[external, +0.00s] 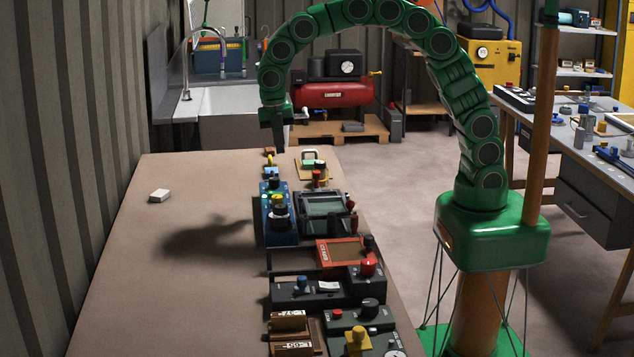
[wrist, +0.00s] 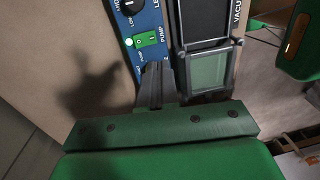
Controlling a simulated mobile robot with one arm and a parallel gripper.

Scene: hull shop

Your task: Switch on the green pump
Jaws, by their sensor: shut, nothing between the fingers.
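The green pump switch (wrist: 146,40) is a green rocker on a blue panel (wrist: 152,15), beside the printed word PUMP. A small pale round spot (wrist: 129,43) sits just left of it. My gripper (wrist: 157,68) is shut and empty; its fingertips show just below the switch in the wrist view, and I cannot tell whether they touch the panel. In the external view my gripper (external: 279,148) points down above the far end of the row of devices. The blue panel (external: 281,238) stands nearer the camera there; I cannot make out the switch in that view.
A dark framed device with a grey-green screen (wrist: 209,70) stands right beside the blue panel. More devices, including a red-framed one (external: 318,253), line the right side of the bench (external: 145,290). A small white block (external: 160,196) lies left; the bench around it is clear.

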